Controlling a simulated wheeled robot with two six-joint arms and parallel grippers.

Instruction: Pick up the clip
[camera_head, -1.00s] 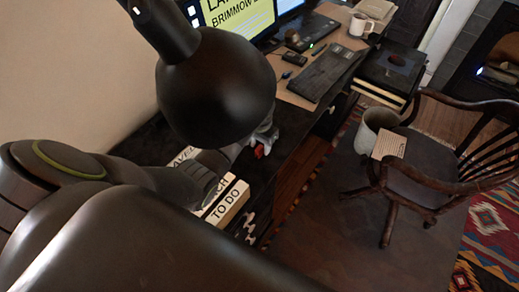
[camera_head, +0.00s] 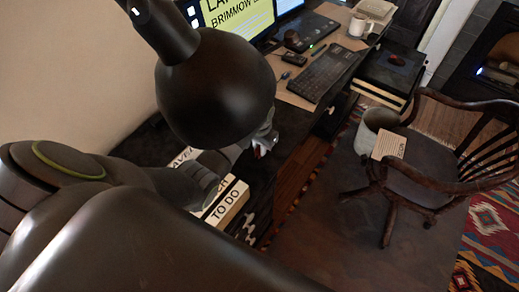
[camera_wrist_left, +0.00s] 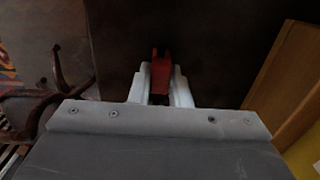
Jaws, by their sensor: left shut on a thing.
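The red clip (camera_wrist_left: 160,66) is between the pale fingers of my left gripper (camera_wrist_left: 160,86) in the left wrist view. The fingers press on it from both sides, and the clip's far end sticks out beyond them. In the head view my left gripper (camera_head: 264,146) is over the dark desk top, just right of the large black rounded part. Only a little of the clip shows there, mostly hidden by the fingers. My right gripper is not in view.
A "TO DO" box (camera_head: 229,202) stands left of and nearer than the gripper. A keyboard (camera_head: 323,72), a mug (camera_head: 358,25) and a monitor (camera_head: 235,18) are farther back on the desk. A wooden chair (camera_head: 430,165) stands to the right.

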